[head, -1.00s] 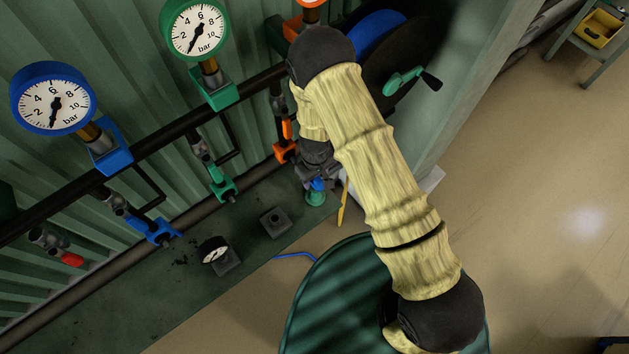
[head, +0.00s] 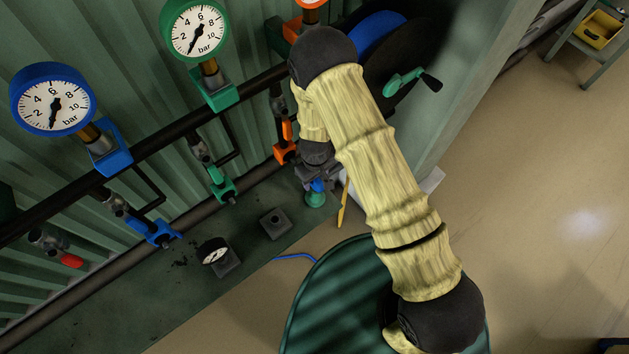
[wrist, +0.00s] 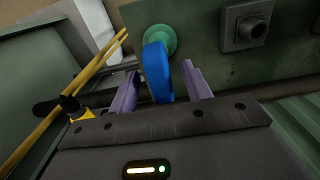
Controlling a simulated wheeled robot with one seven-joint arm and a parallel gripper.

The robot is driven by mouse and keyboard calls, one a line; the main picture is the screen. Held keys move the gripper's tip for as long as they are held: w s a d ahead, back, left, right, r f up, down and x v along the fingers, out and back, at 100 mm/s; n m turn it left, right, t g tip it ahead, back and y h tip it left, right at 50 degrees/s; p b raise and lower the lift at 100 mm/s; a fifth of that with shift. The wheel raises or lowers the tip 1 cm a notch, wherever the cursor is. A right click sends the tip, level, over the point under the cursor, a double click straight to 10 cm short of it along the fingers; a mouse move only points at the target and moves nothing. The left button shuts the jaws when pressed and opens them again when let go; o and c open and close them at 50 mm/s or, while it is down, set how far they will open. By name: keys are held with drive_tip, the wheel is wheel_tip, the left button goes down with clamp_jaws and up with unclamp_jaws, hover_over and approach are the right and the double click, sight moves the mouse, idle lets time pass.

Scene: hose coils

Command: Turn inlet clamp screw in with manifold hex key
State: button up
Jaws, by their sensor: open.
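A blue rounded upright piece (wrist: 157,72) stands over a round green base (wrist: 162,40) in the wrist view. I cannot tell for certain whether it is the manifold hex key's handle. In the head view the blue piece (head: 318,185) and green base (head: 315,200) show low by the wall, just under my gripper (head: 318,175). In the wrist view the violet fingers of my gripper (wrist: 160,72) are open, one on each side of the blue piece, with gaps visible. A thin bent blue rod or line (head: 295,256) lies on the floor. I cannot make out the inlet clamp screw.
Blue (head: 53,100) and green (head: 194,30) gauges and a dark pipe line the wall at left. A square dark block (head: 275,222) and a small gauge on a block (head: 215,254) sit nearby. A yellow strip (head: 343,205) stands close right. Open floor lies right.

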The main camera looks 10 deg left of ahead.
clamp_jaws()
drive_tip(key=shift+r+p, duration=0.55)
drive_tip(key=shift+r, duration=0.15)
idle(0.6)
drive_tip(key=shift+r+p, duration=1.65)
drive_tip(key=shift+r, duration=0.7)
drive_tip(key=shift+w+d+r, duration=0.1)
drive_tip(key=shift+w+r, duration=0.05)
drive_tip(key=shift+r, duration=0.2)
drive_tip(key=shift+s+r+p, duration=0.25)
drive_tip(key=shift+r+p, duration=0.7)
drive_tip(key=shift+r, duration=0.25)
